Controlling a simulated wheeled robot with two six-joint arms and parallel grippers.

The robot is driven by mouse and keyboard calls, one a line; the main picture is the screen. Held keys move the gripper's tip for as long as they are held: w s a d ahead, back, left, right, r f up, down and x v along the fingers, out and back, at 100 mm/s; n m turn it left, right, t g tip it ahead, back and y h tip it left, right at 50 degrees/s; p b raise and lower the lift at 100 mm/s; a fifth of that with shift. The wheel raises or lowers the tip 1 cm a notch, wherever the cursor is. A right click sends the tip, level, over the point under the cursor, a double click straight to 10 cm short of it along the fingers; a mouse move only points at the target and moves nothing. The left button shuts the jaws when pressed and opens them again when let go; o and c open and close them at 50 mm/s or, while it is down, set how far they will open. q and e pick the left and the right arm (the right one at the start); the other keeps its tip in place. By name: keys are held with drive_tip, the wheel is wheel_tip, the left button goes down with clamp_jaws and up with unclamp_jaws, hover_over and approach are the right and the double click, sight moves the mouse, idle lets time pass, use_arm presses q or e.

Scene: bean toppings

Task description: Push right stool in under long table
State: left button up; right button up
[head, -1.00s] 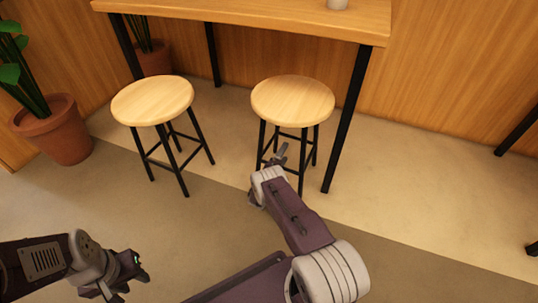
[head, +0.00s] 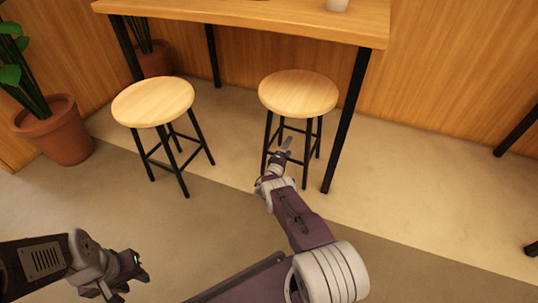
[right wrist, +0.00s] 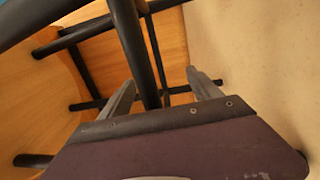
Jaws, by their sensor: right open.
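The right stool (head: 298,92), with a round light-wood seat and black legs, stands upright in front of the long table (head: 240,22), its seat close to the table's front edge near the right table leg. My right gripper (head: 285,150) is low at the stool's near legs. In the right wrist view my right gripper (right wrist: 160,92) is open, with a black stool leg (right wrist: 135,45) showing between its fingers; I cannot tell whether they touch it. My left gripper (head: 135,272) is at the lower left, away from the stools; its jaw opening is unclear.
A second, similar stool (head: 153,101) stands to the left. A black table leg (head: 347,120) is just right of the right stool. A potted plant (head: 55,130) stands at the far left. A cup (head: 337,5) is on the table.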

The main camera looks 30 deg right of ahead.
drive_tip(key=p+v, duration=0.6)
drive_tip(key=v, duration=0.5)
drive_tip(key=shift+r, duration=0.1)
